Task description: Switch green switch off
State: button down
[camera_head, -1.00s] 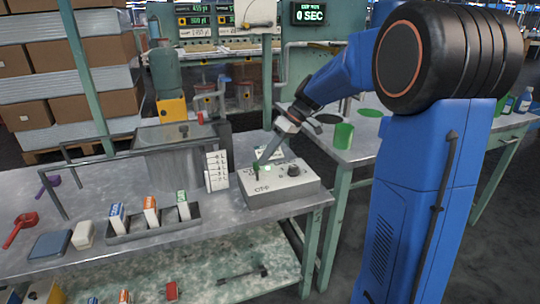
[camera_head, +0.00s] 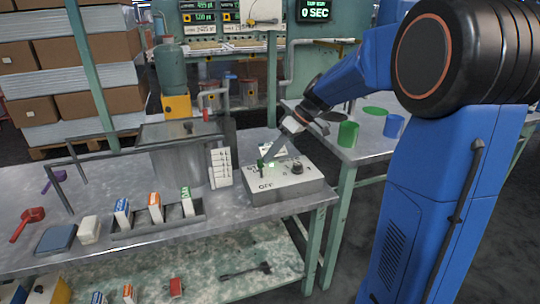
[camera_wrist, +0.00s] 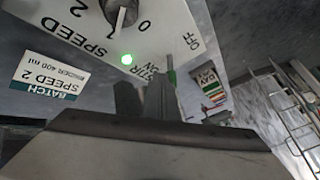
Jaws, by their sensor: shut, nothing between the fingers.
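The grey control box (camera_head: 285,187) sits at the right end of the metal bench, with a dark knob and "OFF" on its face. A small green switch (camera_head: 261,166) stands on its left part, and a green lamp (camera_head: 271,163) glows beside it. My gripper (camera_head: 268,156) is shut and empty, pointing down at the box close by the switch. In the wrist view the lamp (camera_wrist: 127,59) is lit, near "STIR ON". A green part of the switch (camera_wrist: 171,77) shows beside the fingertips (camera_wrist: 152,88), which partly hide it. I cannot tell whether they touch.
A white label card (camera_head: 220,168) stands left of the box. A green cup (camera_head: 348,134) and a blue cup (camera_head: 393,126) stand on the side table.

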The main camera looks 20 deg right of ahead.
jog(key=shift+s, duration=0.1)
jog(key=shift+s+r+n+t, duration=0.1)
jog(key=shift+s+n+t, duration=0.3)
jog(key=shift+s+t, duration=0.3)
jog(key=shift+s, duration=0.55)
jog(key=shift+w, duration=0.25)
jog(key=shift+w+f, duration=0.3)
jog(key=shift+w, duration=0.25)
